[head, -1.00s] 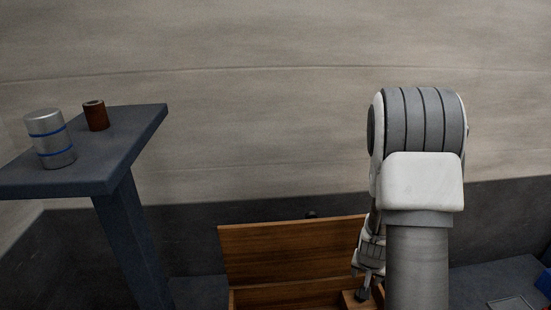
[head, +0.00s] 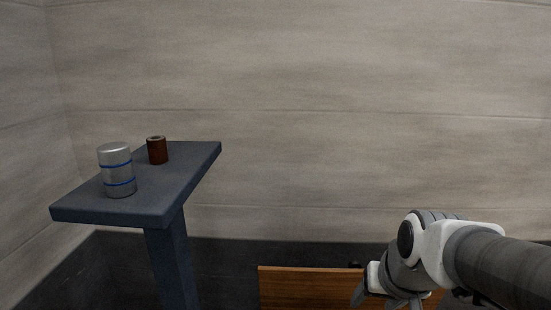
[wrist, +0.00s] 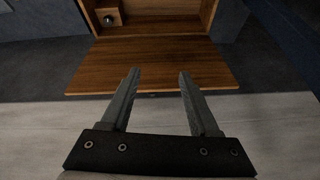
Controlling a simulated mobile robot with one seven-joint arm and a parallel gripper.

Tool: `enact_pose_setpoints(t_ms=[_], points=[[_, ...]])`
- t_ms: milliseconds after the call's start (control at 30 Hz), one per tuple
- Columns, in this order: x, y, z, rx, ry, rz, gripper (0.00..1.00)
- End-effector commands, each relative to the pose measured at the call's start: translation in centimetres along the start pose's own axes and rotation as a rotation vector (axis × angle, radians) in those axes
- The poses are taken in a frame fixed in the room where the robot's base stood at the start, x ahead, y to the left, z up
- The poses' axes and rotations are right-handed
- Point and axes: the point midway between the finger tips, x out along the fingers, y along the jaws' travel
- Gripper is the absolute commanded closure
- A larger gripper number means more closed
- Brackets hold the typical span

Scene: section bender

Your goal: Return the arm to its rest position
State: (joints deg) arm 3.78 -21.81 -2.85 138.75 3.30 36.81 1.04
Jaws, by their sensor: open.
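My gripper (wrist: 158,88) is open in the wrist view, its two grey fingers apart with nothing between them. Beyond the fingertips is the wooden panel (wrist: 150,66) of an open wooden box (wrist: 165,29). In the head view my arm (head: 440,255) is low at the right. My gripper (head: 382,296) shows only in part at the bottom edge, in front of the wooden panel (head: 305,288). The box itself is below the head picture.
A dark pedestal table (head: 190,185) stands at the left with a silver can (head: 116,170) with blue bands and a brown cylinder (head: 157,151) on it. A small wooden compartment with a round thing (wrist: 109,19) is inside the box. A plain wall is behind.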

Motion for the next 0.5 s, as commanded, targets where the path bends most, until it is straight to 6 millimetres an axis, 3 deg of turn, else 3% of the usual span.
enact_pose_setpoints(t_ms=[100,400,500], points=[[-2.9,-1.0,1.9,-0.061,0.017,-0.009,0.38],[-7.7,-1.7,6.6,-0.176,0.036,-0.002,0.38],[-10.2,-1.9,5.3,-0.176,0.029,0.000,0.38]])
